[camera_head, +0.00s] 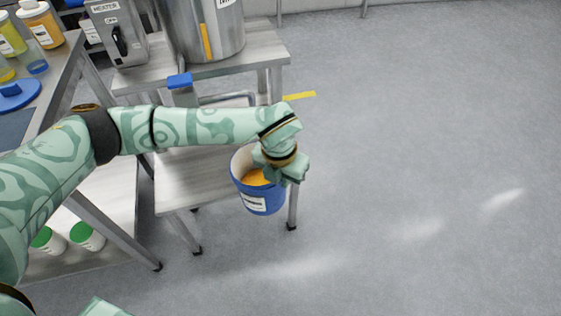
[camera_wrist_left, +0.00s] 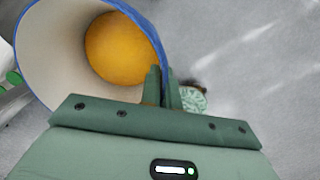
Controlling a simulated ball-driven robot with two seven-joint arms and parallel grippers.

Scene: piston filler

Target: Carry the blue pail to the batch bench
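The blue pail (camera_head: 262,200) has a white label, a pale inside and orange contents. In the left wrist view the pail (camera_wrist_left: 50,45) fills the upper left, with its blue rim running between the fingers. My left gripper (camera_wrist_left: 163,88) is shut on the pail's rim wall; in the head view the gripper (camera_head: 284,172) covers the pail's right side. The pail looks nearly upright and seems to hang beside the low grey step. Two benches show, and I cannot tell which is the batch bench. My right gripper is not seen.
A metal stand (camera_head: 265,53) carries a heater box (camera_head: 117,35) and a steel vessel (camera_head: 203,25). A low grey step (camera_head: 185,180) is below it. The left bench (camera_head: 62,62) holds bottles and a blue lid (camera_head: 18,94). Open floor (camera_head: 430,150) lies to the right.

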